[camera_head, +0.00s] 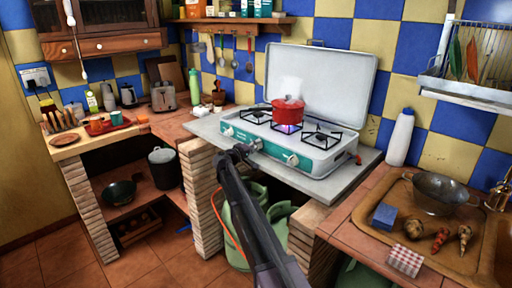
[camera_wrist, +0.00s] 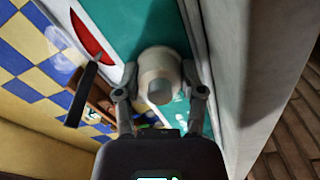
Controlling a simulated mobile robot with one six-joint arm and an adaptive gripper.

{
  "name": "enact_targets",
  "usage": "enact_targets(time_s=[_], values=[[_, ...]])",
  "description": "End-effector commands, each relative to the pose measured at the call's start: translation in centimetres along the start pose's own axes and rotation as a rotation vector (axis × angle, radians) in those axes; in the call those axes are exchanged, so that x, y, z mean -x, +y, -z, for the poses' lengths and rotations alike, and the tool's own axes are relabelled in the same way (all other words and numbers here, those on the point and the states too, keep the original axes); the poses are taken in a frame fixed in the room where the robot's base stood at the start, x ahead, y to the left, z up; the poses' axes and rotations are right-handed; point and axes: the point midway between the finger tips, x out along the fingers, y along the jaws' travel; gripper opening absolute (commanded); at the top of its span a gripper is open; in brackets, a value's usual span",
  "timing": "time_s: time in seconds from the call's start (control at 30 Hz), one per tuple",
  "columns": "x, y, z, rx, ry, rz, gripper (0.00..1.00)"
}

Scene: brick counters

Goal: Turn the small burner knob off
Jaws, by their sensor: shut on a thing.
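A white camping-style stove (camera_head: 322,163) with a teal front panel and an open lid stands on a grey slab. A pale round knob (camera_wrist: 160,72) sticks out of the teal panel in the wrist view. My gripper (camera_wrist: 160,94) is shut on it, one finger on each side. In the head view my gripper (camera_head: 246,148) is at the middle knob (camera_head: 258,144), partly hiding it. Two other knobs, the left one (camera_head: 228,131) and the right one (camera_head: 293,160), are free. A blue-violet flame (camera_head: 286,128) burns under a steaming red pot (camera_head: 288,110). The knob's exact angle is hard to read.
Brick supports (camera_head: 199,205) and green gas bottles (camera_head: 277,222) stand below the slab. A white bottle (camera_head: 400,139) stands right of the stove. The air in front of the panel is clear besides my arm.

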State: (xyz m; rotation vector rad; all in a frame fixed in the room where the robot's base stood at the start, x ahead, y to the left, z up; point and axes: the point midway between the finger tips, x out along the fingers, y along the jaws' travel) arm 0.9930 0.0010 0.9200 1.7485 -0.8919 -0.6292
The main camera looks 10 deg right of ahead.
Motion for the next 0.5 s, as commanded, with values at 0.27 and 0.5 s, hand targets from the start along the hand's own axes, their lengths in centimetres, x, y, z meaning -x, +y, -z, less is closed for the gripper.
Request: enact_targets(time_s=[0.27, 0.5], values=[[0.04, -0.01, -0.12, -0.262, -0.002, 0.001, 0.04], [0.06, -0.02, -0.13, -0.486, -0.002, 0.001, 0.04]])
